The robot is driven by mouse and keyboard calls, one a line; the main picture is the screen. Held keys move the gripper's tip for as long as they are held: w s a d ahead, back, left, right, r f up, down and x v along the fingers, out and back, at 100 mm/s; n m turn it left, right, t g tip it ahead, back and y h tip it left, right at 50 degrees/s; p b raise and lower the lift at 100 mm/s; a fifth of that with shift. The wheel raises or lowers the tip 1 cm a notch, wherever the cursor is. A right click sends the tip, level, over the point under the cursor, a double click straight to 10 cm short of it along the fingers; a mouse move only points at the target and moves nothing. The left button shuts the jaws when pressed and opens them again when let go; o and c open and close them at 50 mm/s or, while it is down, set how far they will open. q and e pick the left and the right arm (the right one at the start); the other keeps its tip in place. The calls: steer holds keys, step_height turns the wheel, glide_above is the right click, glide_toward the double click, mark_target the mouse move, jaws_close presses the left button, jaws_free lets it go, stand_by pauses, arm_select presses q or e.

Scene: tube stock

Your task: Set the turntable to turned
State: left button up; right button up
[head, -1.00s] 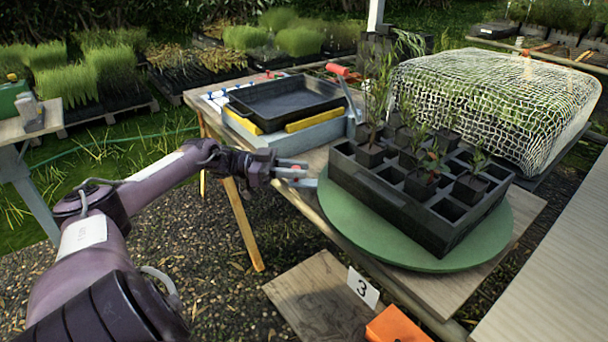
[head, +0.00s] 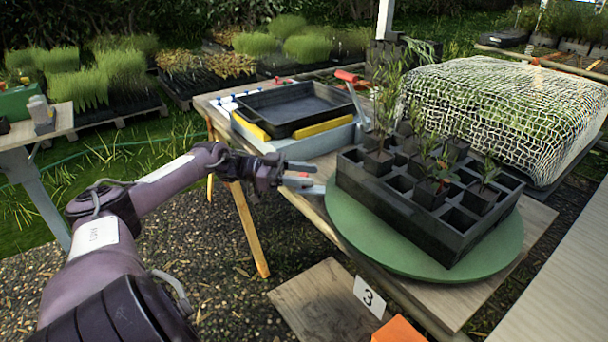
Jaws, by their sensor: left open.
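The turntable is a round green disc (head: 385,257) on the wooden table, at the right of the head view. A black compartment crate (head: 400,212) sits on it, with several small potted plants (head: 430,188) in some compartments and other compartments empty. The crate's long side faces the lower left. My left gripper (head: 312,179) is open and empty, with its fingers pointing right, just left of the crate and the disc's left edge. I cannot tell whether a fingertip touches either. My right gripper is not in view.
A black tray (head: 292,122) rests on a grey stand with yellow strips (head: 325,126), behind the gripper; a red-ended lever (head: 347,76) stands beside it. A netted block (head: 500,110) is behind right. A board with a "3" card (head: 369,297) and an orange object (head: 398,331) lie below.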

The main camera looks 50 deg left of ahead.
arm_select(q)
steer(key=b+v, duration=0.1)
steer(key=v, duration=0.6)
steer(key=shift+s+a, duration=0.2)
steer(key=shift+a, duration=0.15)
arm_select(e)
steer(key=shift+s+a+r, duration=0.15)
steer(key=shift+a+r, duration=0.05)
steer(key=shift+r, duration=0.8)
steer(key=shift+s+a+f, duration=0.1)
